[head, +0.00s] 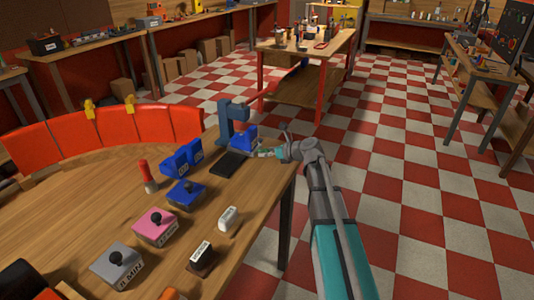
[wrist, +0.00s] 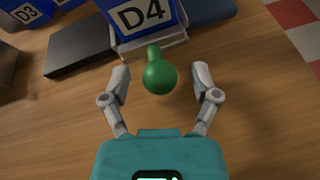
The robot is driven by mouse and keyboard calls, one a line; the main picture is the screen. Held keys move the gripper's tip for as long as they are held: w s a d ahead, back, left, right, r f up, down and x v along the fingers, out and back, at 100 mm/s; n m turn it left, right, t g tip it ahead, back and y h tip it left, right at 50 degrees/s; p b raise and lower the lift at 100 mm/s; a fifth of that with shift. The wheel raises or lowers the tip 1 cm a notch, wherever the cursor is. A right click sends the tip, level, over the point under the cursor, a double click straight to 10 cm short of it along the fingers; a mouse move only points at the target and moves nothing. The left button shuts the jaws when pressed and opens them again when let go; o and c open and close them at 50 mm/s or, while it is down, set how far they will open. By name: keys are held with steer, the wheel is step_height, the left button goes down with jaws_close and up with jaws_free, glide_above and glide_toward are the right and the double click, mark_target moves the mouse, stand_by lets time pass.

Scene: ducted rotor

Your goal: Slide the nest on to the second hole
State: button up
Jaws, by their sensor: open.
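A blue block labelled D4 (wrist: 143,15) sits at the top of the wrist view, with a pale lower edge. A green ball knob (wrist: 160,77) sticks out from it towards my gripper. I take this block to be the nest; no hole shows. My gripper (wrist: 160,72) is open, with one finger on each side of the knob and a gap on both sides. In the head view, the blue block (head: 243,141) sits at the foot of a blue upright stand (head: 232,120), and my gripper (head: 268,152) is at its right.
A dark flat plate (head: 231,163) lies beside the stand. Blue blocks (head: 183,160), a red-topped post (head: 146,176), and blue, pink (head: 155,226) and grey (head: 117,263) knobbed blocks stand on the wooden table (head: 80,225). The table's right edge is close to my arm.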

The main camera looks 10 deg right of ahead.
jaws_close()
steer(key=shift+w+d, duration=0.65)
steer(key=shift+w, duration=0.25)
steer(key=shift+w+d, duration=0.7)
steer(key=shift+w, duration=0.2)
steer(key=shift+w+d, duration=0.65)
steer(key=shift+w, duration=0.25)
jaws_free()
steer(key=shift+w, duration=0.1)
steer(key=shift+s+a, duration=0.1)
steer(key=shift+s, duration=0.1)
